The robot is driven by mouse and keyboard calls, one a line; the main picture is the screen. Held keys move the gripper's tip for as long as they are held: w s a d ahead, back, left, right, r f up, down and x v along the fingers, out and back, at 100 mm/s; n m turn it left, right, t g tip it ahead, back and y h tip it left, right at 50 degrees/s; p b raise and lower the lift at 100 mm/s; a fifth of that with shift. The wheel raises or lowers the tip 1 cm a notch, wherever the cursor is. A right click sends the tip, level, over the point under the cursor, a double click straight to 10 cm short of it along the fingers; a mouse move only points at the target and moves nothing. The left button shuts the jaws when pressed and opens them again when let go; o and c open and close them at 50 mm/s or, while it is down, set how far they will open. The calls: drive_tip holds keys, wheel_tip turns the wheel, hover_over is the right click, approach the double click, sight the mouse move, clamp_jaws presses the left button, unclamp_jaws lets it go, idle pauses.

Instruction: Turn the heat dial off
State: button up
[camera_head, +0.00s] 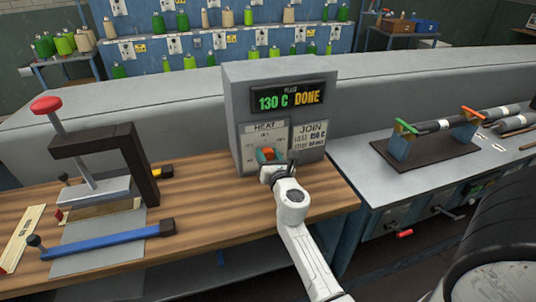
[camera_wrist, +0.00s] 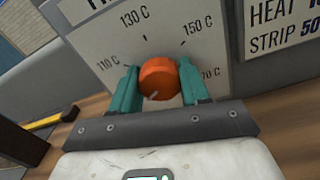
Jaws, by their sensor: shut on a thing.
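The heat dial is an orange round knob (camera_wrist: 158,78) on the pale heat panel, with marks 110 C, 130 C, 150 C and a partly hidden one at right. A light notch on the knob points to its lower left. My gripper (camera_wrist: 160,90) has its two green fingers on either side of the knob, shut on it. In the head view the dial (camera_head: 268,154) is partly hidden by my gripper (camera_head: 268,160). The grey control box (camera_head: 235,100) carries a display (camera_head: 292,97) reading "130 C DONE". Any off mark is hidden.
A press with a red knob (camera_head: 46,104) and a blue-handled bar (camera_head: 105,241) stand on the wooden bench (camera_head: 200,215) at left. A dark mat (camera_head: 425,160) with a roller stand lies on the right table.

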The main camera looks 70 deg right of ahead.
drive_tip(key=shift+w+r, duration=0.15)
drive_tip(key=shift+r, duration=0.05)
drive_tip(key=o, duration=0.7)
drive_tip(key=shift+a, duration=0.1)
drive_tip(key=o, duration=0.4)
drive_tip(key=shift+f, duration=0.15)
drive_tip(key=shift+c, duration=0.2)
drive_tip(key=v, duration=1.1)
drive_tip(key=shift+r, duration=0.2)
drive_tip(key=shift+f, duration=0.1)
